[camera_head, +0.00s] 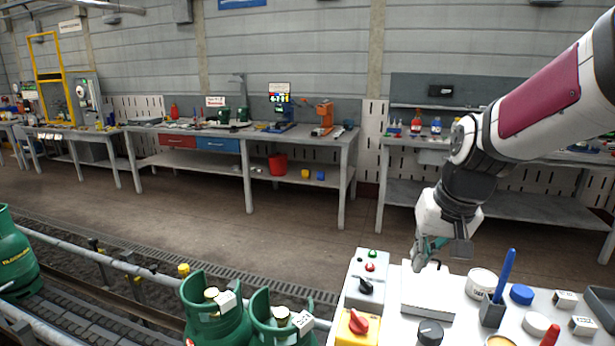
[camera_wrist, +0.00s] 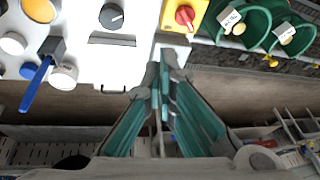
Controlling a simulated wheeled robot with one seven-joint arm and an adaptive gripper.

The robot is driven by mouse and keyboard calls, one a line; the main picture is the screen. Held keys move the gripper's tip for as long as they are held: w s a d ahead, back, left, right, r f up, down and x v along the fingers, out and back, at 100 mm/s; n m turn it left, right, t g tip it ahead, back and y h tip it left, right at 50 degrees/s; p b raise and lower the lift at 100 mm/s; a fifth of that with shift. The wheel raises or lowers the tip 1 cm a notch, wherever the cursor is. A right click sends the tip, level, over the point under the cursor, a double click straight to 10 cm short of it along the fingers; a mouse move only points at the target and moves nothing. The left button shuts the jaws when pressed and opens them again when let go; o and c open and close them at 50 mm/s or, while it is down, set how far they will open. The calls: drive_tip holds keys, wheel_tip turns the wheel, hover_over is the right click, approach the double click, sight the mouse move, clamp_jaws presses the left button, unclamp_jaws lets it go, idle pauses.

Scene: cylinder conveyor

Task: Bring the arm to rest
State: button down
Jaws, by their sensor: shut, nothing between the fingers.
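My gripper (camera_head: 424,264) hangs from my raised arm at the right of the head view, above the far edge of a white worktop (camera_head: 398,325). In the wrist view its teal-padded fingers (camera_wrist: 165,62) come together at the tips. Nothing shows between them. The tips appear near a white box (camera_head: 428,292) on the worktop; I cannot tell the exact gap.
A control box (camera_head: 362,290) with a red knob stands left of the gripper. Green gas cylinders (camera_head: 212,305) stand on the conveyor. A white tub (camera_head: 481,283), blue marker (camera_head: 504,275) and several small items crowd the worktop. Open floor (camera_head: 290,235) lies beyond.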

drive_tip(key=s+r, duration=0.1)
drive_tip(key=s, duration=1.1)
drive_tip(key=s+a+r+n, duration=0.1)
drive_tip(key=s+r, duration=0.1)
drive_tip(key=s, duration=1)
drive_tip(key=shift+s+r+h+p, duration=0.2)
drive_tip(key=shift+r+h+p, duration=0.05)
drive_tip(key=shift+h+p, duration=0.15)
